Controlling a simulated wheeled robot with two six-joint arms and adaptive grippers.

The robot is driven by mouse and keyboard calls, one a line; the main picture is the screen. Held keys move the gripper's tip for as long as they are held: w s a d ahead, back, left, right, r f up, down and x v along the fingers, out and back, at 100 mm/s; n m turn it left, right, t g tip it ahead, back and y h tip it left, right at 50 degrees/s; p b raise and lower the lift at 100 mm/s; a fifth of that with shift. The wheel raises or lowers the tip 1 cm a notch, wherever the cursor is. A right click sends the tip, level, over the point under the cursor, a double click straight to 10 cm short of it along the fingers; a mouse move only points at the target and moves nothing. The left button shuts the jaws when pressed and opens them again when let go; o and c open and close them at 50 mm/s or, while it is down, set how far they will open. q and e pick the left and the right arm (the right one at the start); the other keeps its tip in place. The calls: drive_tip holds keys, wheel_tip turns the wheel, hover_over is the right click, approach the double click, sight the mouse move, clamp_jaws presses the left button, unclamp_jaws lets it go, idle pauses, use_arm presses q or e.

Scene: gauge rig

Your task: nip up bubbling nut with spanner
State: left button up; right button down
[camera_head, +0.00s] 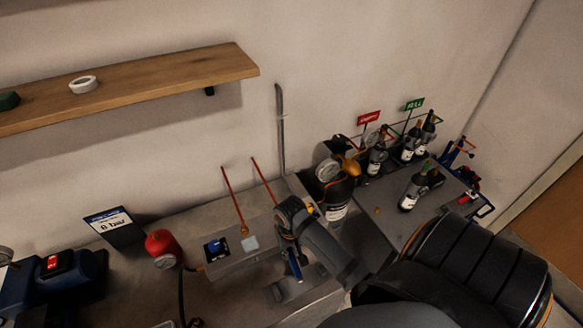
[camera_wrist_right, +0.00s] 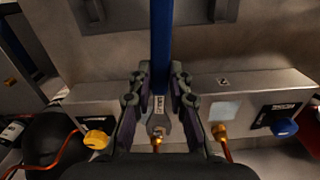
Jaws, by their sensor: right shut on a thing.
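My right gripper (camera_head: 291,240) is over the grey manifold block (camera_head: 232,264). In the right wrist view the gripper (camera_wrist_right: 160,104) is shut on the blue-handled spanner (camera_wrist_right: 161,45). The spanner's grey open jaw points at a brass nut (camera_wrist_right: 157,145) on the block's pipe side; whether it touches the nut cannot be told. A second brass nut (camera_wrist_right: 219,131) with a copper pipe sits to the right, and also shows in the head view (camera_head: 244,230). No bubbles can be made out on either nut. My left gripper is out of view.
A yellow knob (camera_wrist_right: 96,138) and a blue knob (camera_wrist_right: 286,127) flank the nuts. A red regulator (camera_head: 160,243), a pressure sign (camera_head: 113,225) and a red switch (camera_head: 53,262) stand left. Several bottles (camera_head: 411,190) stand right. A wooden shelf (camera_head: 150,84) hangs above.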

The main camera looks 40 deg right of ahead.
idle(0.3)
drive_tip(key=shift+s+d+p, duration=0.1)
drive_tip(key=shift+d+p, duration=0.15)
drive_tip(key=shift+p, duration=0.25)
drive_tip(key=shift+w+d, duration=0.2)
drive_tip(key=shift+w, duration=0.35)
drive_tip(key=shift+w+d, duration=0.2)
drive_tip(key=shift+w, duration=0.35)
drive_tip(key=shift+w+d, duration=0.15)
drive_tip(key=shift+w, duration=0.35)
drive_tip(key=shift+w+d, duration=0.15)
drive_tip(key=shift+w, duration=0.35)
idle(0.8)
drive_tip(key=c, duration=1.8)
unclamp_jaws()
clamp_jaws()
